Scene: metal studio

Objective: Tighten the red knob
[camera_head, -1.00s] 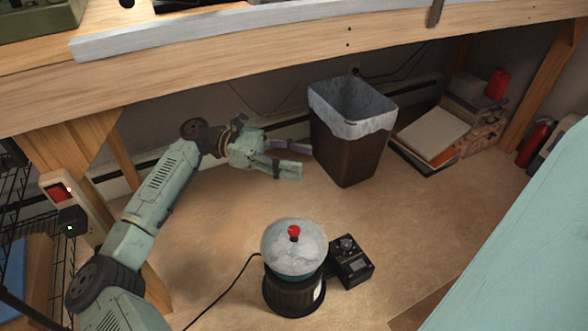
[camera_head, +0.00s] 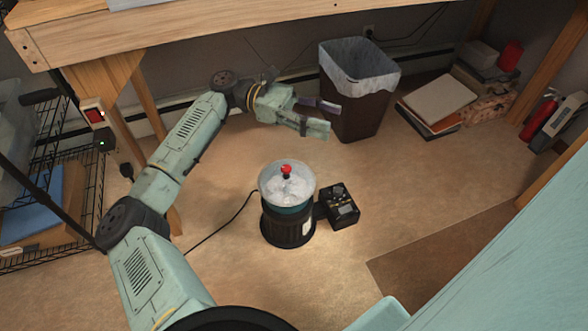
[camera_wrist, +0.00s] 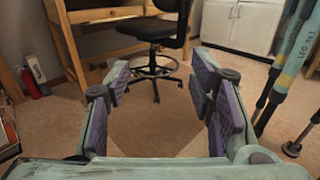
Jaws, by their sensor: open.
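The red knob (camera_head: 286,170) sits on top of a round pot-like device with a clear domed lid (camera_head: 272,187) and a dark ribbed base (camera_head: 288,228), standing upright on the floor. My gripper (camera_head: 334,119) is in the air above and to the right of the knob in the head view, apart from it. Its fingers are spread and nothing is between them. In the wrist view my gripper (camera_wrist: 165,100) shows open purple pads, and neither the knob nor the device is in that view.
A black control box (camera_head: 341,206) stands right beside the device, and a black cable (camera_head: 222,225) runs left from it. A lined trash bin (camera_head: 356,100) stands behind my gripper. Books (camera_head: 437,103) lie at the right. A wheeled chair (camera_wrist: 155,35) shows in the wrist view.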

